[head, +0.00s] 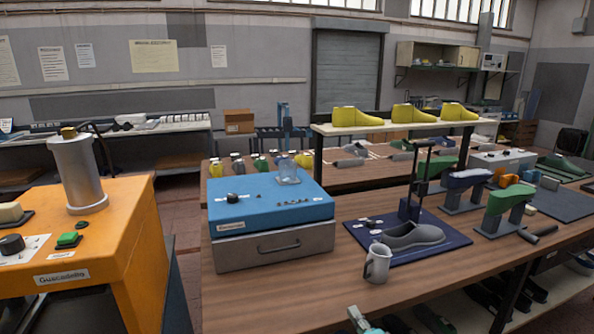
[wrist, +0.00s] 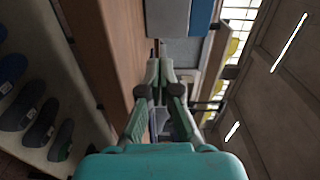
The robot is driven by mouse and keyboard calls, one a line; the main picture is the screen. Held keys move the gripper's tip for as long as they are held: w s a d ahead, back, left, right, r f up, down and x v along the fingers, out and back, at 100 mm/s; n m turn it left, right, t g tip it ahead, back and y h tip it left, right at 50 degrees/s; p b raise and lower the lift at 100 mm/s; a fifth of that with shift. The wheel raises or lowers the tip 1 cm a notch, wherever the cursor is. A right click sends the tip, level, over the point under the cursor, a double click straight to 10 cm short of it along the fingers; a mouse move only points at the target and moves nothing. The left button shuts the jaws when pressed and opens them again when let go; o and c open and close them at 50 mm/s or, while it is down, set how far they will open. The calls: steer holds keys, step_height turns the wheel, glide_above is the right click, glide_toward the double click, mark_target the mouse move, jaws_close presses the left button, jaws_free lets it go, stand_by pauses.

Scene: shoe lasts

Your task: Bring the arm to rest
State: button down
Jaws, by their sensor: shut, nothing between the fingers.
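My gripper (wrist: 160,70) shows in the wrist view with its two grey-green fingers together and nothing between them. The teal gripper body fills the bottom of that view. In the head view, a small pale and teal part of my gripper (head: 357,318) shows at the bottom edge, in front of the wooden workbench (head: 450,280). The rest of the arm is out of the frame. In the wrist view the scene is turned sideways, and the bench edge (wrist: 108,60) runs left of the fingers.
An orange machine (head: 130,255) is at left. Dark lasts (wrist: 40,125) lie on a shelf below the bench.

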steer(key=s+d+f+n+h, duration=0.15)
steer(key=s+f, duration=0.25)
steer(key=s, duration=0.6)
steer(key=s+f+n+g+h, duration=0.15)
steer(key=s+f, duration=0.35)
steer(key=s, duration=0.6)
steer(key=s+d+f+n+h, duration=0.15)
steer(key=s+f, duration=0.25)
steer(key=s, duration=0.6)
steer(key=s+r+n, duration=0.3)
steer(key=s, duration=0.5)
steer(key=s+r+n, duration=0.3)
steer(key=s+r, duration=0.1)
steer(key=s, duration=0.5)
steer(key=s+r+n, duration=0.3)
steer(key=s+r, duration=0.1)
steer(key=s, duration=0.4)
steer(key=shift+s+r+n+g+h, duration=0.25)
steer(key=shift+s+n+g+h, duration=0.1)
steer(key=c, duration=1.9)
jaws_free()
steer(key=shift+d, duration=0.1)
